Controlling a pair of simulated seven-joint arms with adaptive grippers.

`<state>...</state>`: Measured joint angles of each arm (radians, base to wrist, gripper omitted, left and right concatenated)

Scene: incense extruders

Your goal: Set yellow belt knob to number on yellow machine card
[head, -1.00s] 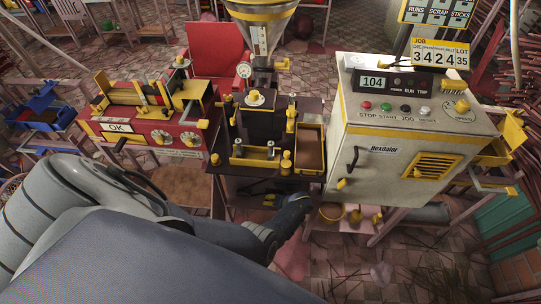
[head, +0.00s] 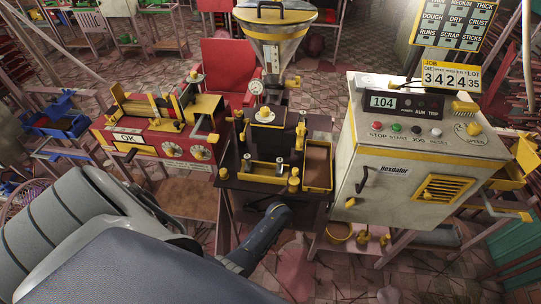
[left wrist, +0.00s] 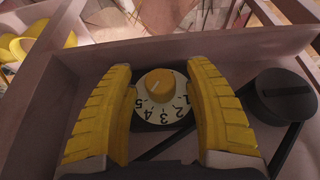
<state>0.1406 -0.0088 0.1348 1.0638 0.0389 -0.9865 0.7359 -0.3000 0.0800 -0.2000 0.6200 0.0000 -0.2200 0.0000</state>
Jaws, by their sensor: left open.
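The yellow belt knob (left wrist: 160,82) sits on a white dial (left wrist: 163,114) numbered 1 to 5, seen in the left wrist view. Where its pointer stands is too small to tell. My left gripper (left wrist: 163,75) is open, its yellow fingers on either side of the knob, with gaps visible. In the head view my left arm reaches below the middle machine's front edge; its fingertips and the knob are hidden there. The yellow job card (head: 452,77) stands on the white cabinet at right and reads 3 4 2 4 35; its small headings end with belt, then lot. My right gripper is not in view.
In the left wrist view a dark pulley (left wrist: 283,96) with a belt sits right of the dial, with a wall (left wrist: 190,42) behind. The white cabinet (head: 380,165) stands right of the middle machine, the red machine (head: 155,140) left of it.

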